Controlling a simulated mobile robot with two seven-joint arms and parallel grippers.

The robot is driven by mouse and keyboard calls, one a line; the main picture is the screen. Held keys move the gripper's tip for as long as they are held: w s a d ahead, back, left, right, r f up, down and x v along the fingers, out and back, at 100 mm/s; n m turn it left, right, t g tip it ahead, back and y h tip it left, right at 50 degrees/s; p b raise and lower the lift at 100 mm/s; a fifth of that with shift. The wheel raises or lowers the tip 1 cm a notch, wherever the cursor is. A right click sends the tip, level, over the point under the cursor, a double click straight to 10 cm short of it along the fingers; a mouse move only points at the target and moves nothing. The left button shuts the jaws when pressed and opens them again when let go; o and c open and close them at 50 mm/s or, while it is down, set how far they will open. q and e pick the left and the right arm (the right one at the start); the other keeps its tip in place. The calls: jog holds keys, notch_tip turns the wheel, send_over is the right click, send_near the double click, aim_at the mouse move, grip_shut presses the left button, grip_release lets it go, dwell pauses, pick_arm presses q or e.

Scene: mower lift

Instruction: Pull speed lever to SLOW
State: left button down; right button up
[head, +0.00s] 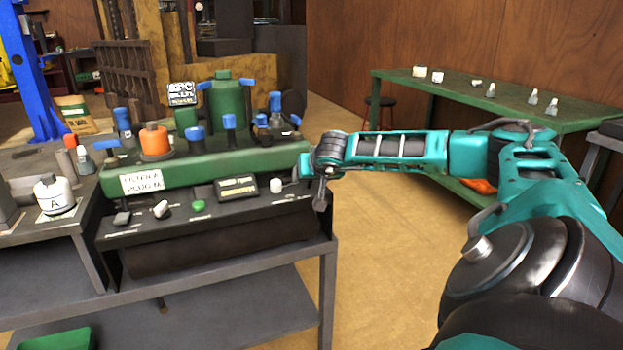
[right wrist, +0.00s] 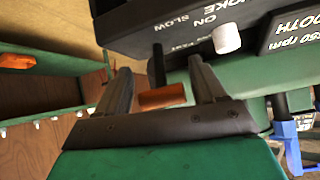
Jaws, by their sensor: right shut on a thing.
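The speed lever (right wrist: 162,97) has an orange-brown cylindrical grip on a dark post, beside the panel edge marked SLOW in the right wrist view. In the head view the right gripper (head: 319,188) is at the right end of the control panel and hides the lever. The lettering nearest the post is partly hidden, so the exact lever setting cannot be told. My left gripper is not in view.
A white knob (head: 276,185) sits close to the lever, beside a display box (head: 236,188). The green engine block (head: 232,105) with blue-topped parts rises behind the panel. A green bench (head: 480,90) stands at the back right. Open floor lies between.

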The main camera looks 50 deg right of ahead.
jog(key=shift+s+d+f, duration=0.1)
jog(key=shift+s+d, duration=0.05)
jog(key=shift+d, duration=0.1)
jog(key=o, duration=1.4)
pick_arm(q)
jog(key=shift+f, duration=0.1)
pick_arm(e)
jog(key=shift+a, duration=0.1)
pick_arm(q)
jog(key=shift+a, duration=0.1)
pick_arm(e)
jog(key=shift+a, duration=0.1)
jog(key=shift+s+a+r, duration=0.1)
jog(key=shift+s+r, duration=0.1)
jog(key=shift+r, duration=0.1)
pick_arm(q)
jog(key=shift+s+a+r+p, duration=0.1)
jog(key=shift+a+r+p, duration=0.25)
jog(key=shift+p, duration=0.45)
pick_arm(e)
jog(key=v, duration=1.2)
jog(key=shift+s, duration=0.15)
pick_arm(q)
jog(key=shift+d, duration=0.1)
